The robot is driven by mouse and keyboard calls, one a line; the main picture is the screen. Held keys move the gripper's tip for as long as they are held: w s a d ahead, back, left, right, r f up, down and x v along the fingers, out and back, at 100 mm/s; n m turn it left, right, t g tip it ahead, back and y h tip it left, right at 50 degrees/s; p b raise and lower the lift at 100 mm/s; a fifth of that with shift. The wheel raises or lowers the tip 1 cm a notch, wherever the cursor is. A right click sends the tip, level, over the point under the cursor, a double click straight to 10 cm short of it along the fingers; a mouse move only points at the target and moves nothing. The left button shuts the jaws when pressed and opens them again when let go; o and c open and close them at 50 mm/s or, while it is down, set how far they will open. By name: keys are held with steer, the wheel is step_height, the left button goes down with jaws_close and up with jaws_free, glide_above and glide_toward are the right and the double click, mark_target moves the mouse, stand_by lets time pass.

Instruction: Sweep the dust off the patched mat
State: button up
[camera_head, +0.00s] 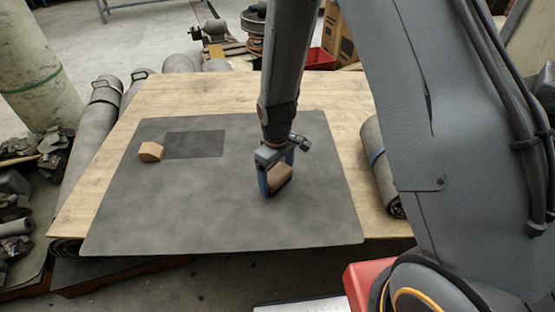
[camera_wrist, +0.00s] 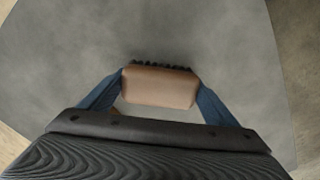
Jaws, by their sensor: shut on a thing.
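The patched mat (camera_head: 200,220) is a grey sheet lying flat on a wooden table, cloudy with pale dust. A darker rectangular patch (camera_head: 195,144) lies on its upper left part. My gripper (camera_head: 276,185) is over the right part of the mat, pointing down, shut on a brown brush (camera_head: 281,180). In the wrist view the brush (camera_wrist: 160,87) sits between the two blue fingers, with dark bristles along its far edge. The bristles are at or close to the mat; I cannot tell if they touch. A small tan block (camera_head: 151,151) sits at the left edge of the patch.
Bare wooden tabletop (camera_head: 230,93) shows behind the mat. A grey roll with a blue band (camera_head: 381,165) lies at the table's right edge. More grey rolls (camera_head: 100,115) lean at the left. A red bin (camera_head: 320,59) stands behind the table.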

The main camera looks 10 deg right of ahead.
steer(key=shift+r+p, duration=2.15)
steer(key=shift+r, duration=0.95)
